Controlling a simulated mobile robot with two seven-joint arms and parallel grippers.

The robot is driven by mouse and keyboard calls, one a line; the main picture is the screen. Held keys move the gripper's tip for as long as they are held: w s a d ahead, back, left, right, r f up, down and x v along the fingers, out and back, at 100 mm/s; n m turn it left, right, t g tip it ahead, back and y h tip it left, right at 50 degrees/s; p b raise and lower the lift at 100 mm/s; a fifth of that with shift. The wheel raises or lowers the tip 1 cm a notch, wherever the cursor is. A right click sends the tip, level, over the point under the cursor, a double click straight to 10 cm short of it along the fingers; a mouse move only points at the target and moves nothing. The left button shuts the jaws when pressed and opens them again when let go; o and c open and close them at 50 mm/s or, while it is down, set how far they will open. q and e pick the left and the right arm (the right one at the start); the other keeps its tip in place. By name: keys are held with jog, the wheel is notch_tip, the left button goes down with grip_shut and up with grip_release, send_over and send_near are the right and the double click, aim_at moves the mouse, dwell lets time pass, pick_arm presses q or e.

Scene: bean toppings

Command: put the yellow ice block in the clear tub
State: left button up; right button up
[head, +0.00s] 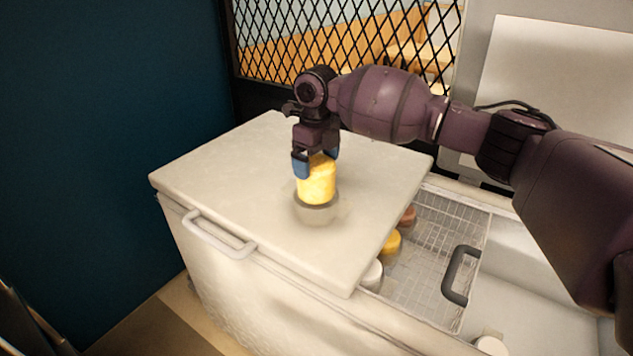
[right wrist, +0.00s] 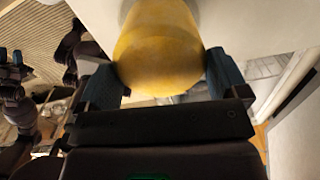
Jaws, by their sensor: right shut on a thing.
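The yellow ice block (head: 317,184) is a short yellow cylinder, upright, above the closed part of the chest's lid. My right gripper (head: 316,163) points down and is shut on its upper part, one blue fingertip on each side. The clear tub (head: 317,212) stands on the lid directly under the block. The block's lower end meets the tub's rim in the picture; whether it is inside or just above, I cannot tell. In the right wrist view the yellow block (right wrist: 158,50) fills the space between the fingers.
The white chest lid (head: 230,170) is otherwise bare. To its right the chest is open, with a wire basket (head: 420,275) holding a yellow block (head: 391,242), a reddish one (head: 408,216) and a white one (head: 372,275). A dark handle (head: 460,275) rises from the basket.

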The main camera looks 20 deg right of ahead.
jog(key=shift+f, duration=2.8)
jog(key=o, duration=0.9)
jog(key=shift+f, duration=0.15)
jog(key=shift+r, duration=0.2)
notch_tip(320, 180, up, 10)
jog(key=shift+r, duration=0.95)
